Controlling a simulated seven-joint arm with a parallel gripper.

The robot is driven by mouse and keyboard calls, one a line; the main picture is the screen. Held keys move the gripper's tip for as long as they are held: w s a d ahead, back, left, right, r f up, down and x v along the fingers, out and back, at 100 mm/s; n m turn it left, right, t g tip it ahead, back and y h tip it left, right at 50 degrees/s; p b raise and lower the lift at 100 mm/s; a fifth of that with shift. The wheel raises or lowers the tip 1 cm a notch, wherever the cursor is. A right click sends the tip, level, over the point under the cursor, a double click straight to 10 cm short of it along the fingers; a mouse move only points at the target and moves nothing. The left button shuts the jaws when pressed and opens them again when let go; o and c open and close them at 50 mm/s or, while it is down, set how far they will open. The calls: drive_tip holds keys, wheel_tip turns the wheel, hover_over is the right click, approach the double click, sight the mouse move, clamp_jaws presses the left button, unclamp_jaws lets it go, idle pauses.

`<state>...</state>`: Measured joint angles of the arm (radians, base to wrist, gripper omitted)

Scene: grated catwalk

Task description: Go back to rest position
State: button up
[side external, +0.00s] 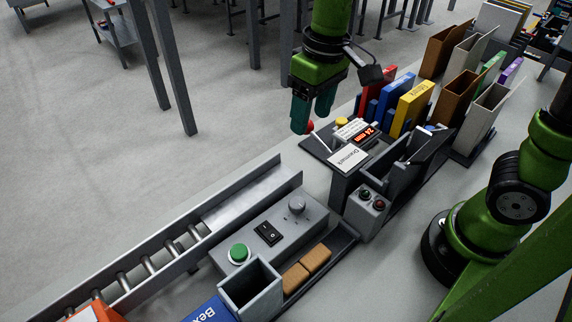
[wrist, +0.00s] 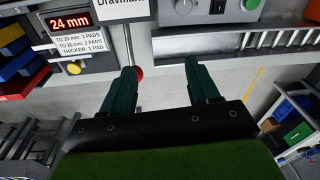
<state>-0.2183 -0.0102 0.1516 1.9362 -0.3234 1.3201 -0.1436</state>
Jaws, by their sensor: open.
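My gripper (side external: 313,108) is green with dark green fingers and hangs above the back edge of the equipment row in the side external view. In the wrist view its two fingers (wrist: 164,85) stand apart with nothing between them. A red ball-shaped knob (side external: 309,126) is beside the fingers in the side view. In the wrist view the red knob (wrist: 138,73) shows at the left finger's tip, on a thin rod; I cannot tell whether they touch.
A station with a red "24 mm" display (side external: 368,133) and a white label plate (side external: 348,158) is just right of my gripper. Upright binders (side external: 412,106) stand behind it. A control box with a green button (side external: 239,253) and a roller conveyor (side external: 150,264) are in front.

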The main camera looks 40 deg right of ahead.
drive_tip(key=s+d+r+m+t+y, duration=0.1)
drive_tip(key=s+d+r+m+t, duration=0.2)
drive_tip(key=s+d+m+t, duration=0.2)
drive_tip(key=shift+s+d+t, duration=0.7)
drive_tip(key=shift+s+d, duration=0.9)
drive_tip(key=shift+d, duration=0.9)
